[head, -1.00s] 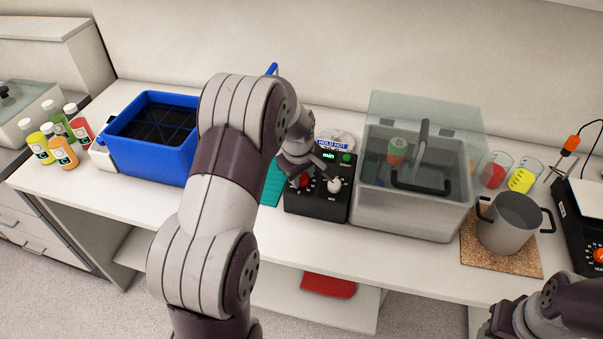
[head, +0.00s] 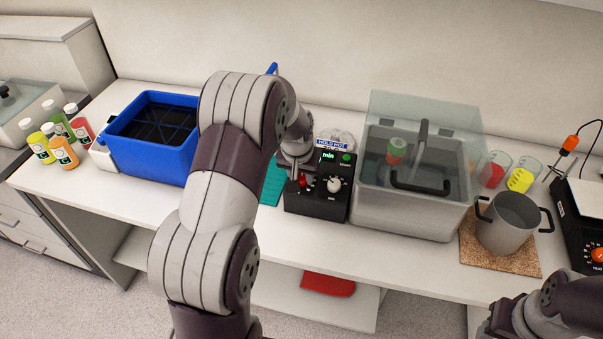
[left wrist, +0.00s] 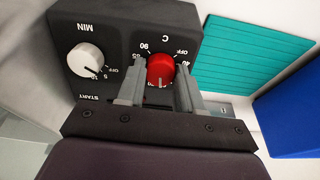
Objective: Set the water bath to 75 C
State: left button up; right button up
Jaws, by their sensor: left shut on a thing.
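The water bath (head: 405,214) is a steel tank with a clear lid. Its black control box (head: 318,201) stands at its left, with a red temperature knob (head: 303,181), a white MIN knob (head: 334,185) and a green "min" display (head: 328,156). My left gripper (left wrist: 160,84) is shut on the red knob (left wrist: 160,69), one finger on each side. The knob's pale mark points down in the left wrist view, away from the OFF and 90 labels. The fingers hide part of the scale. Only part of my right arm shows; its fingers are out of frame.
A green bottle with a red band (head: 396,151) is inside the bath. A blue bin (head: 150,165) and several juice bottles (head: 61,158) are at the left. A steel pot (head: 507,236) on a cork mat stands at the right. A teal mat (left wrist: 240,62) lies beside the control box.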

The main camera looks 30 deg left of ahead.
pick_arm(q)
jog(key=m, duration=0.5)
jog(key=shift+w+r+m, duration=0.15)
jog(key=shift+m, duration=0.15)
jog(key=m, duration=0.4)
jog(key=shift+m+b, duration=0.3)
jog(key=shift+m, duration=0.4)
jog(key=o, duration=1)
jog(key=shift+d, duration=0.1)
jog(key=shift+o, duration=0.2)
jog(key=a+b+v, duration=0.1)
jog(key=b+v, duration=0.1)
jog(key=v, duration=1)
jog(key=shift+d+r, duration=0.3)
jog(key=shift+d, duration=0.1)
